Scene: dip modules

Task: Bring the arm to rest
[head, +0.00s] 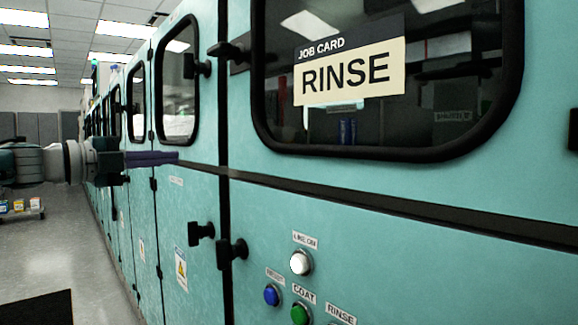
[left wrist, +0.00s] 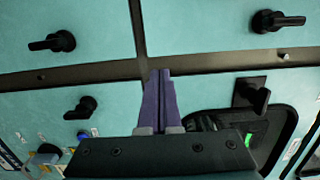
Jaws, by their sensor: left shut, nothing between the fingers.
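My left gripper (head: 178,158) comes in from the left in the head view, in front of the teal cabinet front. Its purple fingers are shut together and hold nothing. In the left wrist view the shut fingers (left wrist: 160,75) point at the dark strip between the teal panels. I cannot tell whether the fingertips touch the cabinet. My right gripper is in neither view.
The teal cabinet wall (head: 400,210) runs along the right, with black handles (head: 232,250) that stick out. A job card (head: 349,73) reading RINSE is on its window. Below are a white button (head: 301,262), a blue button (head: 271,295) and a green button (head: 299,313). Grey floor (head: 75,255) is open at left.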

